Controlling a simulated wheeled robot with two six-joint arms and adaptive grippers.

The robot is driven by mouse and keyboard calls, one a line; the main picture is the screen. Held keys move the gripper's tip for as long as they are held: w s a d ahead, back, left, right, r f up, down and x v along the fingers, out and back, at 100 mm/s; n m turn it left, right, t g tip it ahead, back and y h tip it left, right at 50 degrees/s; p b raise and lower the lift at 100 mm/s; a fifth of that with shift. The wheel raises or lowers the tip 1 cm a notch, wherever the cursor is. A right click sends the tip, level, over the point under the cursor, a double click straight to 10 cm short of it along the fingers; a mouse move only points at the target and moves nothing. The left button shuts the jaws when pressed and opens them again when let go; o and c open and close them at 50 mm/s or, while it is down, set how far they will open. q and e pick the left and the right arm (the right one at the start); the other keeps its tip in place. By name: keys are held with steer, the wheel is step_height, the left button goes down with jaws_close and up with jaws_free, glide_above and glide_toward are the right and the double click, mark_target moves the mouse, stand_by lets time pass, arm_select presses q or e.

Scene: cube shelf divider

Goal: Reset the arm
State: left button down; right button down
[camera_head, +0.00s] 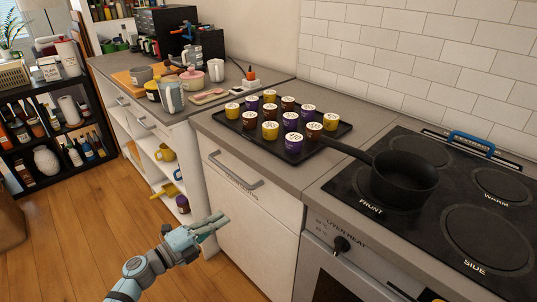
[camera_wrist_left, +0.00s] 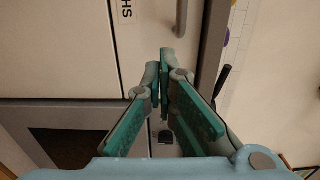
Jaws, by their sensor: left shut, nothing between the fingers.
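My left gripper (camera_head: 213,226) is shut and empty. It hangs in the air in front of the white cabinet front (camera_head: 250,215), below the counter edge. In the left wrist view its two green fingers (camera_wrist_left: 165,58) meet at the tips, with a white cabinet front and a grey handle (camera_wrist_left: 181,18) behind them. My left arm comes in from the lower left of the head view. My right gripper does not show in either view.
A black tray (camera_head: 262,149) with several yellow, purple and brown jars lies on the counter. A black pan (camera_head: 403,178) sits on the stove (camera_head: 345,185) at right. Open shelves (camera_head: 170,152) stand behind my left gripper. Wooden floor (camera_head: 75,235) is clear at left.

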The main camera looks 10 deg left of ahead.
arm_select(q)
steer(key=w+a+f+n+t+y, duration=0.1)
steer(key=a+f+n+y, duration=0.6)
steer(key=a+n, duration=0.2)
steer(key=s+a+f+n+g+y+p, duration=0.4)
steer(key=s+f+n, duration=0.45)
steer(key=f, duration=0.55)
steer(key=s+d+f+n+g+p, duration=0.2)
steer(key=s+d+f+n+g, duration=0.3)
steer(key=s, duration=0.7)
steer(key=s+d+f+g+p, duration=0.15)
steer(key=s+f+g, duration=0.4)
steer(key=s, duration=0.75)
steer(key=s+d+p, duration=0.1)
steer(key=s+d, duration=0.2)
steer(key=s, duration=0.3)
steer(key=s+d+f+n+h+p, duration=0.1)
steer(key=s+d, duration=0.2)
steer(key=s, duration=0.3)
steer(key=shift+s+d+f+g+p, duration=0.15)
steer(key=shift+s+f+g+p, duration=0.15)
steer(key=shift+s+g+p, duration=0.1)
steer(key=shift+n, duration=0.25)
